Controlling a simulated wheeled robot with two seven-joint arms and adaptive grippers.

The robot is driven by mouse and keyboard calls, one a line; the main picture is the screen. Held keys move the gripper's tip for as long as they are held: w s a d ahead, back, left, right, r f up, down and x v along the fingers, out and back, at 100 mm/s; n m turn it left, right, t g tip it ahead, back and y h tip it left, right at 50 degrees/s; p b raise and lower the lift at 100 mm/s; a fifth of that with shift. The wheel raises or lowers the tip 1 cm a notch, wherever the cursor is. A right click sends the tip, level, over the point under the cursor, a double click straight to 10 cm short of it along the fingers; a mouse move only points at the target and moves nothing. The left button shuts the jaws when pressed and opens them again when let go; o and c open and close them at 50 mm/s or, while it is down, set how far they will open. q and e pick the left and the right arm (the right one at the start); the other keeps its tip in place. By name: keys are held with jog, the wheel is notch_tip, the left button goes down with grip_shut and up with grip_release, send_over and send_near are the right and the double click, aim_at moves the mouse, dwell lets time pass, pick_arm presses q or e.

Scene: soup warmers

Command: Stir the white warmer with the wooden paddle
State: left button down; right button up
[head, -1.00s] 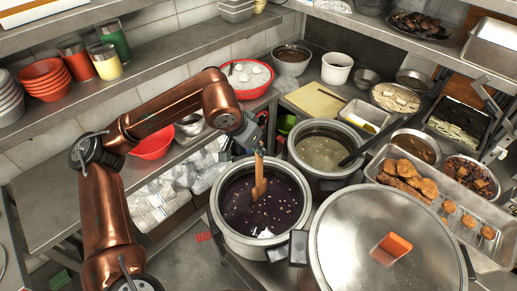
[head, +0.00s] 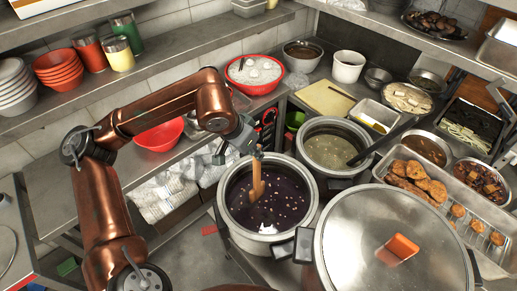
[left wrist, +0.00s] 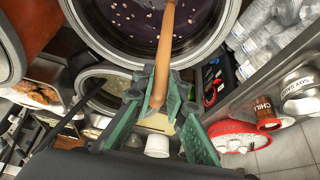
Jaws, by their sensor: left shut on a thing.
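The pale metal warmer (head: 228,222), full of dark purple soup (head: 290,200) with light bits, stands at the centre of the head view. My left gripper (head: 252,150) is above its far left rim, shut on the wooden paddle (head: 257,180). The paddle is steeply upright, with its lower end in the soup, left of the middle. In the left wrist view, the green fingers of the gripper (left wrist: 158,88) close around the paddle handle (left wrist: 165,45). The submerged part of the paddle is hidden. My right gripper does not show.
A second warmer (head: 347,134) with yellowish soup stands close behind to the right, a ladle leaning in it. A large lidded pot (head: 350,230) is close at the front right. A red bowl (head: 252,88) and cutting board (head: 325,99) lie behind. Shelves are at left.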

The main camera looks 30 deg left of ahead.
pick_arm(q)
jog(key=shift+s+a+r, duration=0.1)
jog(key=shift+s+a, duration=0.05)
jog(key=shift+s, duration=0.3)
jog(key=shift+s+a, duration=0.2)
jog(key=shift+s, duration=0.45)
jog(key=shift+s+a, duration=0.15)
jog(key=shift+s, duration=0.45)
jog(key=d, duration=0.1)
jog(key=s+d, duration=0.1)
jog(key=shift+d, duration=0.4)
